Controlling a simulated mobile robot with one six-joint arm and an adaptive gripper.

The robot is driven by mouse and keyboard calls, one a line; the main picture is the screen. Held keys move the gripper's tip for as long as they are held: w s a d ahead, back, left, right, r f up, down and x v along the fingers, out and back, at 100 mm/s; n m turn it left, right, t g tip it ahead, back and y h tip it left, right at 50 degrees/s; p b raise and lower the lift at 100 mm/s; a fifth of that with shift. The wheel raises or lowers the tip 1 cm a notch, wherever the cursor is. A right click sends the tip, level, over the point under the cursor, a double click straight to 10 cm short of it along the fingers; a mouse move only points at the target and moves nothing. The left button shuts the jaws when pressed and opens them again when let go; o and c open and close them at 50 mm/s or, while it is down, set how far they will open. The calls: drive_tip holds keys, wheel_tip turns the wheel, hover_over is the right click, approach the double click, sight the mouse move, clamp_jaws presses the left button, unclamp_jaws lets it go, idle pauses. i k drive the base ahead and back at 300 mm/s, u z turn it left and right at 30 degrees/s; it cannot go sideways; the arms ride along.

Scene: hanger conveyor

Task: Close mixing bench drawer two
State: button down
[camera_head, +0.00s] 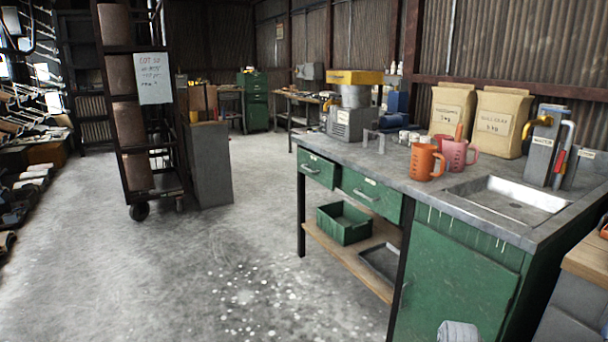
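The mixing bench (395,172) stands on the right with a grey top and green fronts. Two green drawers with metal bar handles sit side by side under its top: a left drawer (312,178) and a right drawer (360,184). Each has a small pale label that is too small to read, so I cannot tell which is drawer two. Neither is clearly pulled far out; I cannot tell whether either stands slightly open. A pale grey rounded part shows at the bottom edge, perhaps mine. No gripper fingers are in view.
An open green bin (343,232) and a grey tray lie on the wooden shelf (340,257) below the drawers. An orange jug (423,163), a pink jug and a sink (507,202) are on top. A wheeled rack (135,110) stands left. The floor before the bench is clear.

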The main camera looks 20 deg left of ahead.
sight(326, 172)
drive_tip(key=u, duration=0.4)
drive_tip(key=i, duration=1.5)
